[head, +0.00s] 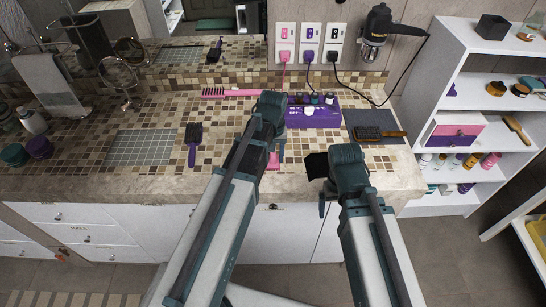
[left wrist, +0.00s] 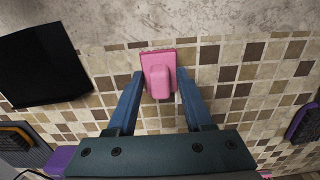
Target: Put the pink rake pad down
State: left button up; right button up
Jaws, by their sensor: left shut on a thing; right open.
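The pink rake pad (left wrist: 158,80) sits between the two fingers of my left gripper (left wrist: 158,95) in the left wrist view. It shows a flat pink plate with a raised rounded block. In the head view a small part of the pad (head: 273,161) shows beside my left gripper (head: 272,153), over the tiled counter near its front edge; the arm hides the rest. I cannot tell if the pad touches the tiles. My right gripper (head: 342,175) is at the counter's front edge, open, its fingers mostly hidden.
A purple caddy (head: 314,117) with bottles, a dark mat (head: 364,119) with a brush, a purple hairbrush (head: 193,140) and a pink comb (head: 228,92) lie around.

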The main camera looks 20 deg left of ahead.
aim_at(273, 155)
pick_arm(q)
jog(key=o, duration=1.2)
jog(key=shift+f, duration=0.1)
notch_tip(273, 155, up, 12)
jog(key=p, duration=1.2)
notch_tip(273, 155, down, 12)
jog(key=b, duration=1.2)
